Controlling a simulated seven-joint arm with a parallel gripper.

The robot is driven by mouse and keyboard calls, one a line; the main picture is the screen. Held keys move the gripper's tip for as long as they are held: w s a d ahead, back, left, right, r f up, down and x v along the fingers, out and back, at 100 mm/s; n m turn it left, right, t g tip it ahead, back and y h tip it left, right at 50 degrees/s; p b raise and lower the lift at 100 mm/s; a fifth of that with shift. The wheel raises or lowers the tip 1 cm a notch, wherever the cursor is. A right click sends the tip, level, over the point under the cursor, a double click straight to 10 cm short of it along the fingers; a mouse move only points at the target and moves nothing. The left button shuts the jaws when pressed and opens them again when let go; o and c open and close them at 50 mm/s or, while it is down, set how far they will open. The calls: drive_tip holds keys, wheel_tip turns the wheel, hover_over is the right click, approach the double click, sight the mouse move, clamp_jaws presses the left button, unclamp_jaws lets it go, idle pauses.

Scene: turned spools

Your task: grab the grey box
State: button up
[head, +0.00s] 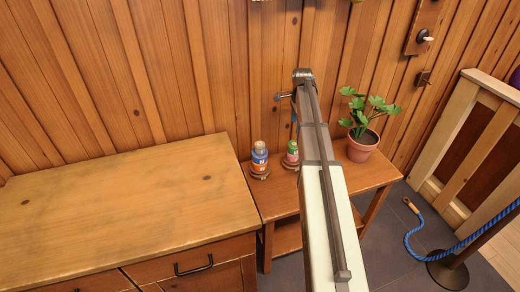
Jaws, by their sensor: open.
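No grey box can be made out in the head view. My arm rises from the bottom of the picture, over the small wooden side table, to a dark joint near the wall. I cannot make out my gripper's fingers; the far end of the arm hides what is behind it. A small metal piece sticks out left of the arm's far end, and I cannot tell what it belongs to.
A wooden cabinet (110,215) with a bare top fills the left. A blue rope (480,225) hangs at right.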

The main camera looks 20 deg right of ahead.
drive_tip(key=shift+c, duration=0.7)
drive_tip(key=shift+a, duration=0.1)
wheel_tip(320, 180, up, 5)
hover_over(260, 144)
drive_tip(key=shift+f, duration=6.5)
drive_tip(key=c, duration=1.1)
drive_tip(key=shift+r, duration=0.15)
